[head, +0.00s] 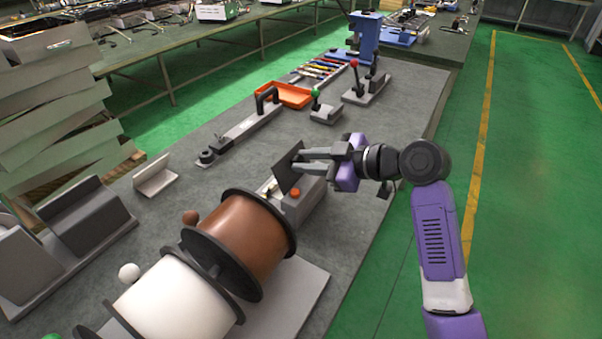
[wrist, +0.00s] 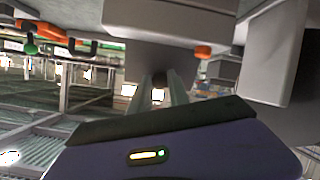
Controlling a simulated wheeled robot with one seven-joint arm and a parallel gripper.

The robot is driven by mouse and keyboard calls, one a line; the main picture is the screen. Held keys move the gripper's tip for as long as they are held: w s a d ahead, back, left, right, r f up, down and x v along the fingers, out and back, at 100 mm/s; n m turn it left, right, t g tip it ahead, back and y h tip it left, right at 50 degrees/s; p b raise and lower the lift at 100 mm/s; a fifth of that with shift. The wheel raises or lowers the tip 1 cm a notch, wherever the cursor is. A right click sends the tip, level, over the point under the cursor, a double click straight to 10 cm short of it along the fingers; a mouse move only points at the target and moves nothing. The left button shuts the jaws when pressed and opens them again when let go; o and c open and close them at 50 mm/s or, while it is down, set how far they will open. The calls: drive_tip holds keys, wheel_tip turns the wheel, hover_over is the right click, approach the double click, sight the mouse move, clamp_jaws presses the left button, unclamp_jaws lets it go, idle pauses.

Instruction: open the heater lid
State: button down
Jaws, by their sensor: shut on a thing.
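The heater (head: 305,205) is a grey box with an orange button on top, standing on the workbench beside the brown spool. Its dark lid plate (head: 287,171) stands tilted up from the box. My gripper (head: 303,160) reaches in from the right, its fingertips at the upper edge of the lid and shut on it. In the wrist view my fingers (wrist: 160,90) run close together towards a grey plate, and the orange button (wrist: 202,52) shows beside them. The exact contact at the fingertips is hard to see.
A brown spool (head: 245,240) and a white spool (head: 172,305) stand left of and in front of the heater. Behind are a grey bar fixture (head: 243,130), an orange tray (head: 290,95) and lever devices (head: 365,88). The bench (head: 390,130) is clear behind my gripper.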

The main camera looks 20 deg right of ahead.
drive_tip(key=shift+s+d+f+t+y+b, duration=0.5)
drive_tip(key=shift+t+b, duration=0.3)
drive_tip(key=shift+b, duration=1.2)
drive_tip(key=shift+s+r+b, duration=0.1)
drive_tip(key=shift+r+b, duration=0.05)
drive_tip(key=shift+b, duration=0.3)
drive_tip(key=shift+r+t+y, duration=0.15)
drive_tip(key=shift+t+y, duration=0.15)
drive_tip(key=c, duration=1.2)
unclamp_jaws()
drive_tip(key=shift+c, duration=0.2)
drive_tip(key=v, duration=0.8)
drive_tip(key=shift+b, duration=0.45)
drive_tip(key=shift+a, duration=0.1)
